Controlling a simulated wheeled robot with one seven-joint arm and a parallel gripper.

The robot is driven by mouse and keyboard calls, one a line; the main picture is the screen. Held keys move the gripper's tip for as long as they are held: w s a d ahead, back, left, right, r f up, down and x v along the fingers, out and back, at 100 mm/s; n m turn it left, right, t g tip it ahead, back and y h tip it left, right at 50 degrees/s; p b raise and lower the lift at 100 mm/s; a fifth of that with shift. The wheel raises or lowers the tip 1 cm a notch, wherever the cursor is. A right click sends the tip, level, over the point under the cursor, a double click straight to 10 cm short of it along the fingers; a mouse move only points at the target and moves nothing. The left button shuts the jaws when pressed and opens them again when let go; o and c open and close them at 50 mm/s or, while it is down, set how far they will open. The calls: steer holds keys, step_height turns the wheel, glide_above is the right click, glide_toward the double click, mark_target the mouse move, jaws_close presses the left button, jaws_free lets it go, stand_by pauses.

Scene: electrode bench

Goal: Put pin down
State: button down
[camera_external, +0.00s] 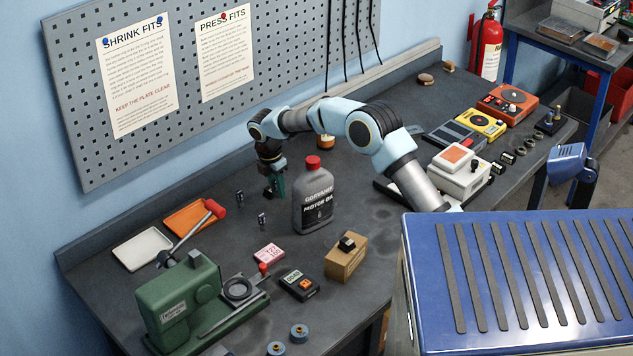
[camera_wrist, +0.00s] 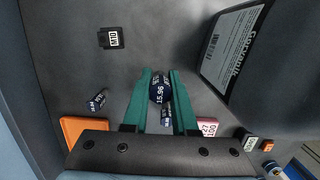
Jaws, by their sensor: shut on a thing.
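My gripper (camera_external: 275,190) points down at the bench, left of the oil bottle. Its green fingers (camera_wrist: 160,77) are shut on a dark pin (camera_wrist: 160,90) with a white label reading 15.96. In the external view the held pin cannot be made out against the fingers. Two similar small dark pins (camera_external: 240,197) (camera_external: 262,219) stand on the bench to the left of the gripper. In the wrist view one pin (camera_wrist: 97,101) is left of the fingers, and another (camera_wrist: 167,115) shows between them, beyond the held pin. Whether the held pin touches the bench I cannot tell.
The grey oil bottle (camera_external: 313,203) with a red cap stands close right of my gripper. A black block marked M10 (camera_wrist: 110,37) lies on the bench. An orange tray (camera_external: 190,218), white tray (camera_external: 142,249), green press (camera_external: 178,302) and pink label block (camera_external: 268,254) lie around.

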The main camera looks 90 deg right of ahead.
mark_target(279, 214)
steer(key=shift+f+p, duration=0.7)
steer(key=shift+f, duration=2.25)
steer(key=shift+f, duration=0.1)
steer(key=c, duration=0.7)
jaws_free()
